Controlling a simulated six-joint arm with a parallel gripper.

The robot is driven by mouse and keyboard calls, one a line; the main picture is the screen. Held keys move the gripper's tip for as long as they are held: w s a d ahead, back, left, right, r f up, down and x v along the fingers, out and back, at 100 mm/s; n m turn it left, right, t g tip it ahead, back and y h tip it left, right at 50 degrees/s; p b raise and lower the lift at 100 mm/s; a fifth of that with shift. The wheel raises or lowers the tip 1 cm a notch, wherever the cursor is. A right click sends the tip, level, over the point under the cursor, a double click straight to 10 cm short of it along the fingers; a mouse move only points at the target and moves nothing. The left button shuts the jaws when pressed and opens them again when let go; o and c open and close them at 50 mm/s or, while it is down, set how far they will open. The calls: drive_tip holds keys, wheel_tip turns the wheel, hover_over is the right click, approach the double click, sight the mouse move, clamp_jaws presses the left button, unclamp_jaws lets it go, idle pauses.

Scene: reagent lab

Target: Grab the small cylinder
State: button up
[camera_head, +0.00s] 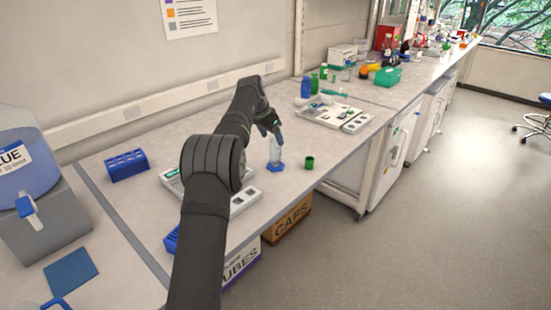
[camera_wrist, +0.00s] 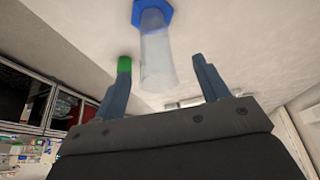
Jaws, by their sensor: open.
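The small cylinder (camera_head: 275,152) is clear, with a blue hexagonal base, and stands upright on the bench near its front edge. My gripper (camera_head: 273,130) is at its top in the head view. In the wrist view, the cylinder (camera_wrist: 157,60) shows between the two spread fingers of my gripper (camera_wrist: 161,67), with its blue base beyond the fingertips. The fingers are open, with a visible gap on each side of the cylinder. I cannot tell exactly how far its top reaches between them.
A small green container (camera_head: 309,162) stands just right of the cylinder; it shows beside the left finger in the wrist view (camera_wrist: 124,64). A white tray (camera_head: 322,119) lies behind to the right. A blue rack (camera_head: 126,166) sits left. My arm hides part of another tray.

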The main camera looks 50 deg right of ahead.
sight(275, 143)
drive_tip(key=x, duration=0.4)
drive_tip(key=shift+s+d+f, duration=0.1)
drive_tip(key=shift+s+f, duration=0.15)
drive_tip(key=shift+f, duration=0.05)
drive_tip(key=c, duration=1.3)
drive_tip(key=shift+r, duration=0.15)
